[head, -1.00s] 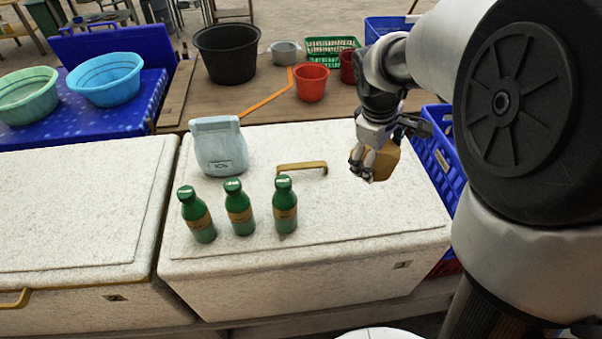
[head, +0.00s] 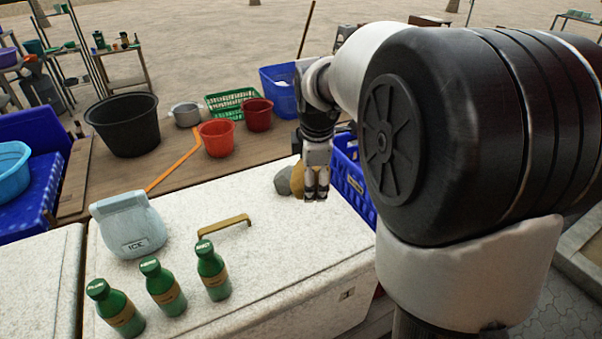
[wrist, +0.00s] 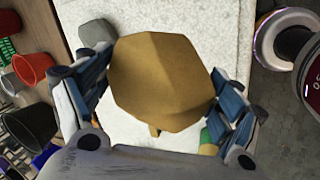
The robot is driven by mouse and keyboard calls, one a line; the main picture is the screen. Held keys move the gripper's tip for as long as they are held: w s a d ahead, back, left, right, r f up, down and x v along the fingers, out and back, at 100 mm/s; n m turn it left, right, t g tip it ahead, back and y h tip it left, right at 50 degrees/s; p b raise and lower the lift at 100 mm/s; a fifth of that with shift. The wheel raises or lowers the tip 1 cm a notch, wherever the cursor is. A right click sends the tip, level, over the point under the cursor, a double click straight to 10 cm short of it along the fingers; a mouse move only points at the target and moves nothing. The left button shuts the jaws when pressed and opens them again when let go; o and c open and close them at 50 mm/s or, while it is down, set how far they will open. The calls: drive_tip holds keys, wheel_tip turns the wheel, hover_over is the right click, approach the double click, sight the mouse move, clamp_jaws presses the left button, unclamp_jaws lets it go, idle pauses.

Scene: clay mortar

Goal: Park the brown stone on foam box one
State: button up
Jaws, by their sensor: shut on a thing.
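The brown stone (head: 299,178) is in my gripper (head: 317,194), over the far right part of the right white foam box (head: 190,212). In the wrist view the brown stone (wrist: 160,82) fills the space between the fingers (wrist: 158,105), which are shut on it from both sides. I cannot tell whether its underside touches the lid. The left foam box (head: 35,275) shows only partly.
A grey stone (head: 283,183) lies close beside the brown one. The right box also holds an ice pack (head: 128,225), a handle (head: 225,227) and green bottles (head: 212,270). A blue crate (head: 352,178) borders its right side.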

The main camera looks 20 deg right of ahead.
wheel_tip(320, 180, down, 17)
drive_tip(key=b, duration=0.5)
drive_tip(key=shift+w+r, duration=0.1)
drive_tip(key=shift+r, duration=0.1)
drive_tip(key=o, duration=1.9)
drive_tip(key=shift+f, duration=0.2)
drive_tip(key=p+v, duration=0.3)
drive_tip(key=v, duration=0.9)
drive_tip(key=shift+p, duration=0.35)
drive_tip(key=s+a+r+m, duration=0.2)
drive_tip(key=s+a+m, duration=0.2)
drive_tip(key=s, duration=0.3)
drive_tip(key=s+a+r+m+t, duration=0.1)
drive_tip(key=s+a+m, duration=0.3)
drive_tip(key=s, duration=0.4)
drive_tip(key=s+a+r+m+y, duration=0.1)
drive_tip(key=s+a+r+m, duration=0.1)
drive_tip(key=s+a+m, duration=0.2)
drive_tip(key=shift+s+a+r+m, duration=0.15)
drive_tip(key=shift+s+m, duration=0.3)
drive_tip(key=shift+s, duration=0.45)
drive_tip(key=shift+s+d+r+m, duration=0.1)
drive_tip(key=shift+s+r+m, duration=0.25)
drive_tip(key=shift+s, duration=0.55)
drive_tip(key=shift+f, duration=0.1)
